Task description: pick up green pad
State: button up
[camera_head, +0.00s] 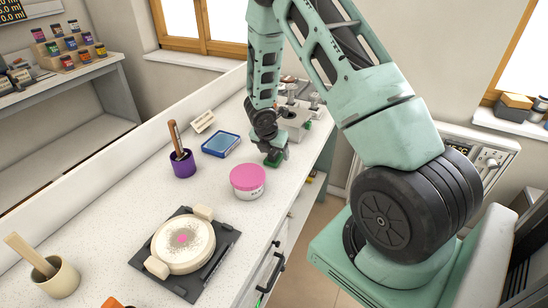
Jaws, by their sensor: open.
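A small dark green piece, which looks like the green pad (272,162), lies on the white counter just beyond the pink-lidded jar. My gripper (272,155) points down right over it, and its open fingers are low, close to the counter. The gripper covers much of the green piece. I cannot tell whether the fingers touch it or stand around it.
The pink-lidded jar (248,181) stands close in front of my gripper. A blue tray (221,144) and a purple cup with a brush (182,163) are to the left. A dark board (148,263) with a round cream disc lies nearer. Grey equipment (294,122) stands behind the gripper.

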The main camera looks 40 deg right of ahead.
jog(key=shift+x, duration=0.75)
jog(key=c, duration=1.1)
notch_tip(320, 180, up, 10)
jog(key=shift+r+p, duration=0.1)
jog(key=shift+p, duration=0.95)
jog(key=o, duration=0.5)
jog(key=shift+c, duration=0.2)
jog(key=c, duration=0.3)
jog(key=shift+w+a, duration=0.1)
jog(key=shift+c, duration=0.2)
